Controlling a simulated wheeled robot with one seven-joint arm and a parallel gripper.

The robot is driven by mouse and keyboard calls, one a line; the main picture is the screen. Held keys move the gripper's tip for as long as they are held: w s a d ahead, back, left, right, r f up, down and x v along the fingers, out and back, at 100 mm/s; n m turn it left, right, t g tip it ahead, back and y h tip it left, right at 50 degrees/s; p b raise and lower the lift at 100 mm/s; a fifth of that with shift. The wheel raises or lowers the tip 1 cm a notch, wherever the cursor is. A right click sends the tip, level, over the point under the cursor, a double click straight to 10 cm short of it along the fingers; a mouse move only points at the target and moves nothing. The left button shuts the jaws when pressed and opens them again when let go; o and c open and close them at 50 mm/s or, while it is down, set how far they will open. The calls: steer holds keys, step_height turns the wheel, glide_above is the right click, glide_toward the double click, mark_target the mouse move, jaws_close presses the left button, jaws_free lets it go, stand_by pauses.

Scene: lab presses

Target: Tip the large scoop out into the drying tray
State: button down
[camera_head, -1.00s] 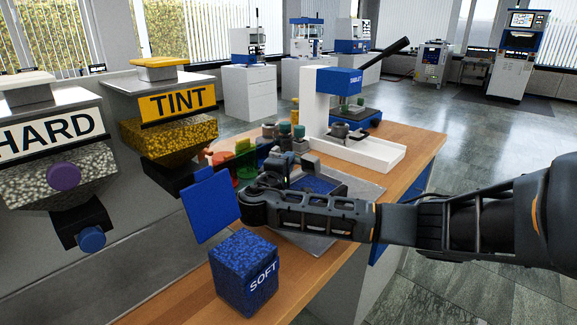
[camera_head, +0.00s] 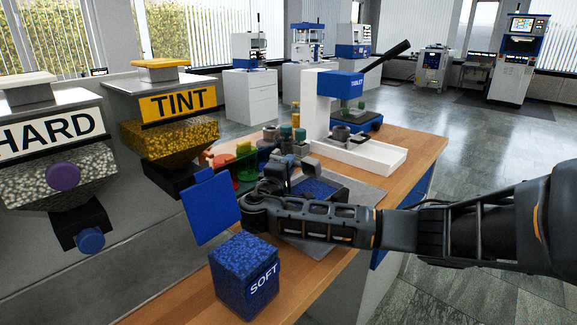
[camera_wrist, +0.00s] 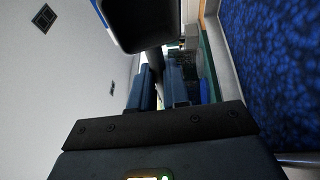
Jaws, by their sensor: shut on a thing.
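My gripper (camera_wrist: 163,88) is shut on a dark handle, which I take to be the large scoop's. The scoop's dark, rounded bowl (camera_wrist: 138,22) with a pale edge fills the top of the wrist view; its contents are hidden. In the head view my gripper (camera_head: 288,172) hangs over the left side of the grey mat, and the scoop cannot be made out clearly. A blue patch (camera_head: 322,187) just right of my gripper looks like the drying tray's contents, partly hidden by my arm. In the wrist view a blue speckled surface (camera_wrist: 275,65) lies to the right.
The SOFT container (camera_head: 245,275) stands at the bench's near end. HARD (camera_head: 55,165) and TINT (camera_head: 170,135) hoppers are at left. Coloured jars (camera_head: 285,135) stand behind my gripper. The tablet press (camera_head: 330,110) stands behind at right, on a white base.

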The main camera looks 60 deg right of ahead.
steer(key=shift+r, duration=0.1)
step_height(320, 180, up, 6)
steer(key=m+y+p, duration=0.1)
steer(key=y+p, duration=0.3)
steer(key=y, duration=0.2)
steer(key=m+t+y+p, duration=0.1)
steer(key=m+y+p, duration=0.1)
steer(key=y+p, duration=0.3)
steer(key=m+y+p, duration=0.2)
steer(key=y+p, duration=0.3)
steer(key=y, duration=0.3)
steer(key=shift+t+y, duration=0.4)
stand_by(0.6)
stand_by(0.4)
